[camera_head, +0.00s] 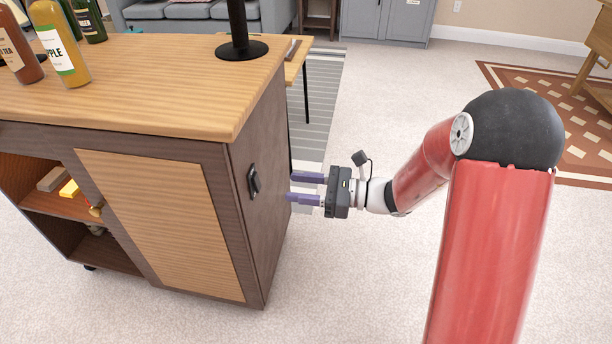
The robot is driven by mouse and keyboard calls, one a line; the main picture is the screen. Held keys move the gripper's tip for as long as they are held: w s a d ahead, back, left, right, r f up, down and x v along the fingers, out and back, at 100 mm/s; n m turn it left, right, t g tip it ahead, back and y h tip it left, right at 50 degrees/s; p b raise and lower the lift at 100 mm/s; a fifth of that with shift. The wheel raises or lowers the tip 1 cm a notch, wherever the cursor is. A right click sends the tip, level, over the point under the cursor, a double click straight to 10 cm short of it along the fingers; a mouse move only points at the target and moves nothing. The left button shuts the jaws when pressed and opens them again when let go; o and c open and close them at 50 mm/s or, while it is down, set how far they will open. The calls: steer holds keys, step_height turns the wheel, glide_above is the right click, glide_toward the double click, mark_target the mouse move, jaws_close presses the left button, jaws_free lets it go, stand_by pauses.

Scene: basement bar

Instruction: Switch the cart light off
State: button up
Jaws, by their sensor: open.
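The wooden cart (150,213) stands at the left, with a light top and dark brown sides. A black switch (254,181) is mounted on its right side panel, near the front corner. The switch is too small to tell its position. A black post with a round base (242,48) stands on the cart top; its upper part is out of view, so I cannot tell whether a light is on. My gripper (291,187) is open and empty to the right of the cart. Its two purple fingers point left toward the side panel, apart from the switch in the picture.
Several bottles (60,45) stand on the cart top at the far left. Small items lie on the cart's open shelves (62,205). A wooden table (297,62) stands behind the cart over a striped rug (322,95). The carpet (340,270) in front is clear.

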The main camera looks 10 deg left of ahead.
mark_target(258, 180)
steer(key=a, duration=0.5)
steer(key=w+a, duration=0.1)
steer(key=a, duration=0.1)
steer(key=shift+w+a+p, duration=0.1)
steer(key=shift+a+p, duration=0.2)
